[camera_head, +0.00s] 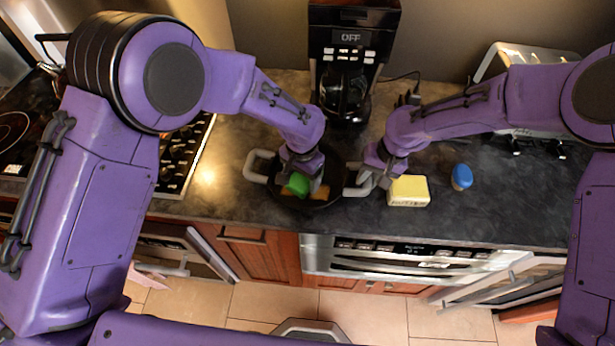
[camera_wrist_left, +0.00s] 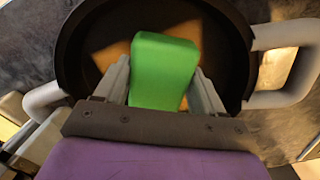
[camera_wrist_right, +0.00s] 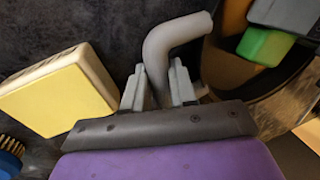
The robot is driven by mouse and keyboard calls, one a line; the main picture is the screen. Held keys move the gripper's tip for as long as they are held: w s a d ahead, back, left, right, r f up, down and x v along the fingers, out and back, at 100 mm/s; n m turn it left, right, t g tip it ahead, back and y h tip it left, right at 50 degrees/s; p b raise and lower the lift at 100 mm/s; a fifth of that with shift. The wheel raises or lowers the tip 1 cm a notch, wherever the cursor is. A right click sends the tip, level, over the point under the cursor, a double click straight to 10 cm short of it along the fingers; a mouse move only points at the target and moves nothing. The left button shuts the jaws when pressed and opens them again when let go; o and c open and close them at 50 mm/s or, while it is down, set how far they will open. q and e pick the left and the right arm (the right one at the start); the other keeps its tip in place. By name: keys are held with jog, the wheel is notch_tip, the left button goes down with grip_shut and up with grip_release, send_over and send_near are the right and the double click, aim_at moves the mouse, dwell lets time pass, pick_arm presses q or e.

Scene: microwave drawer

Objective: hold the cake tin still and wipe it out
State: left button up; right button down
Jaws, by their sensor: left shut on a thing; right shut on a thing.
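The cake tin is a round black pan (camera_head: 335,162) with two grey loop handles, on the dark counter below the coffee maker. Orange-brown patches show on its floor in the left wrist view (camera_wrist_left: 108,55). My left gripper (camera_head: 302,180) is shut on a green sponge (camera_wrist_left: 163,70) and holds it inside the tin; whether the sponge touches the floor is hard to tell. My right gripper (camera_head: 372,180) is shut on the tin's right handle (camera_wrist_right: 172,40), the grey bar passing between its fingers. The other handle (camera_head: 256,168) is free.
A yellow-topped box (camera_head: 408,191) stands just right of my right gripper, and a blue-topped object (camera_head: 461,177) stands further right. A black coffee maker (camera_head: 343,70) is behind the tin. A stove (camera_head: 183,155) lies to the left. The counter's front edge is close below the tin.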

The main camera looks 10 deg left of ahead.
pick_arm(q)
jog(key=shift+s+d+f, duration=0.1)
jog(key=shift+d+f, duration=0.05)
jog(key=shift+d, duration=1.25)
jog(key=shift+a, duration=2.2)
jog(key=shift+d+f, duration=0.1)
jog(key=shift+d, duration=1.05)
jog(key=shift+s+d, duration=0.1)
jog(key=shift+d, duration=1.1)
jog(key=shift+r, duration=0.2)
